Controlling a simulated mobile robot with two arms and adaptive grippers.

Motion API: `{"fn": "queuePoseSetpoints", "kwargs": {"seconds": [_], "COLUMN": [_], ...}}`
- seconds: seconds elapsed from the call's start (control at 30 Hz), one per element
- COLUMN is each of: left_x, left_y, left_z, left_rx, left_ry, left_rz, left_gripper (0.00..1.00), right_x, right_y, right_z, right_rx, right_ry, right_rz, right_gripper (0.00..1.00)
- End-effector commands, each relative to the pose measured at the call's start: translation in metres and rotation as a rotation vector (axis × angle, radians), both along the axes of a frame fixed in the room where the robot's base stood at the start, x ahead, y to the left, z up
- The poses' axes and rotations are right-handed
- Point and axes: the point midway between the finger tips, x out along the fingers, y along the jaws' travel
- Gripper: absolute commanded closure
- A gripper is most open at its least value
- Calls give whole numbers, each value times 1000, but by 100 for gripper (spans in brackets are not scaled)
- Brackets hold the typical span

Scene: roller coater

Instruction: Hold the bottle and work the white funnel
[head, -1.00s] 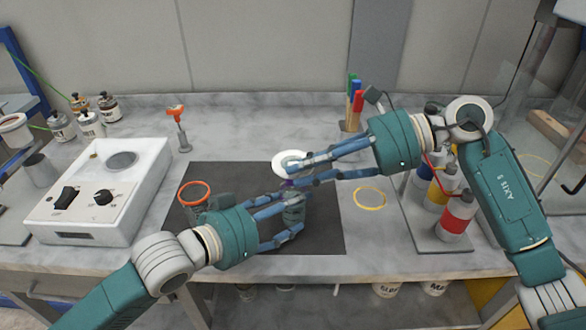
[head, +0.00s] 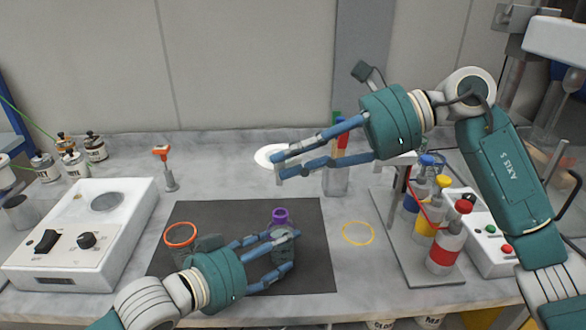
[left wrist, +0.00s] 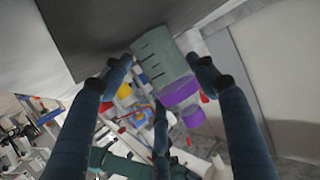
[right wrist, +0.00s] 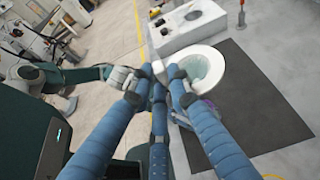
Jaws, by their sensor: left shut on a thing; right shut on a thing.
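The grey-green bottle (head: 284,242) with a purple neck (head: 280,216) is upright over the dark mat (head: 212,213). My left gripper (head: 286,250) is shut around its body. In the left wrist view the bottle (left wrist: 166,58) shows dark marks on its side, between the fingers. The white funnel (head: 266,154) is up and behind the bottle, apart from its neck. My right gripper (head: 280,166) is shut on the funnel. The right wrist view shows the funnel's wide white rim (right wrist: 218,56) beside the fingertips. The funnel's spout is mostly hidden by the fingers.
A white device (head: 75,240) stands at left, with an orange-topped holder (head: 168,175) behind. Capped bottles, one with a red band (head: 446,240), stand at right below my right arm.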

Motion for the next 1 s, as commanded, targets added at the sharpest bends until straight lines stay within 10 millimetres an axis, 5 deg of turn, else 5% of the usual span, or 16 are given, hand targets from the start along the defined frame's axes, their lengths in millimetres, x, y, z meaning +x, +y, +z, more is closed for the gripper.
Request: {"fn": "queuePoseSetpoints", "kwargs": {"seconds": [0.13,0.17,0.27,0.67,1.0], "left_x": [-1,-1,-1,-3,-38], "left_y": [0,0,0,5,38], "left_z": [-5,-5,-4,0,13], "left_rx": [5,5,4,4,6], "left_ry": [11,11,8,3,6], "left_rz": [0,0,1,2,0], "left_gripper": [64,36,19,19,19], "right_x": [0,0,0,0,0], "right_y": [0,0,0,0,0], "right_z": [0,0,0,0,0], "right_rx": [0,0,0,0,0], "right_ry": [0,0,0,-1,-1], "right_rz": [0,0,0,0,0], "right_gripper": [100,100,100,100,100]}}
